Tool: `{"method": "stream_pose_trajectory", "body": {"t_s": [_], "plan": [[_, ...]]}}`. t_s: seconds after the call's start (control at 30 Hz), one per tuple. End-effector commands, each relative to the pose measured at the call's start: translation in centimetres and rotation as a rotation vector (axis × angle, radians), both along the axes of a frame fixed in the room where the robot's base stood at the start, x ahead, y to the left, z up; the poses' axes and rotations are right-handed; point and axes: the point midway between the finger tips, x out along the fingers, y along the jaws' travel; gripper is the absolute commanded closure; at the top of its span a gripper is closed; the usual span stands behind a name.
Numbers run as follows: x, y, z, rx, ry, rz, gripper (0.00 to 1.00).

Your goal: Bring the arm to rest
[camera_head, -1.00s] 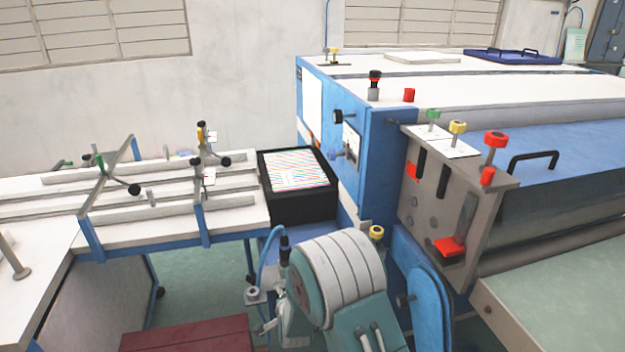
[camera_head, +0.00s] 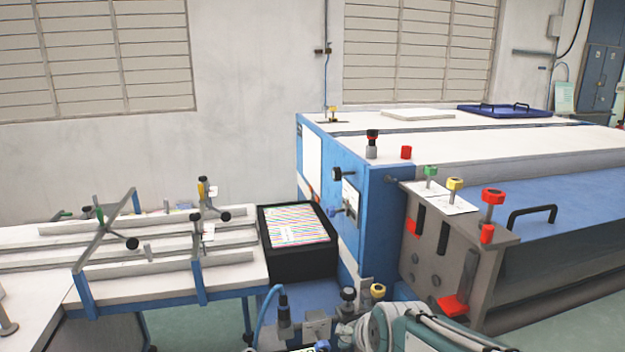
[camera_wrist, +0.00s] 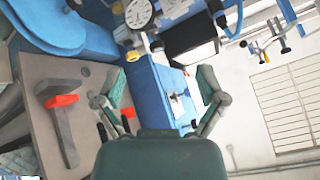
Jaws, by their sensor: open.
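My gripper (camera_wrist: 162,88) shows in the wrist view with its two jointed grey-green fingers spread wide. Nothing is between the fingertips, and no object is held. Behind them lies the blue side of the machine, seen turned on its side. In the head view my arm (camera_head: 420,332) is low at the bottom edge, in front of the machine. The gripper's fingers cannot be made out there.
The blue and white machine (camera_head: 380,210) fills the right, with a red-knobbed bracket (camera_head: 440,250) close to my arm. A black box (camera_head: 300,264) with a striped sheet (camera_head: 298,226) stands beside a white rail table (camera_head: 235,276). A round gauge (camera_wrist: 139,13) shows in the wrist view.

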Motion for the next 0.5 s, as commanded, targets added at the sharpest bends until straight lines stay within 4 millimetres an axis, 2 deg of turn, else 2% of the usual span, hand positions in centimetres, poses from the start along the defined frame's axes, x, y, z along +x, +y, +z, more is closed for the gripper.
{"method": "stream_pose_trajectory", "body": {"t_s": [0.03,0.2,0.4,0.5], "plan": [[-1.6,-0.9,1.0,-0.025,0.005,0.013,0.10],[-7.3,-3.5,2.6,-0.120,0.060,0.074,0.10],[-14.0,-5.9,3.4,-0.222,0.130,0.135,0.10],[-16.3,-6.6,3.3,-0.254,0.157,0.155,0.10]]}}
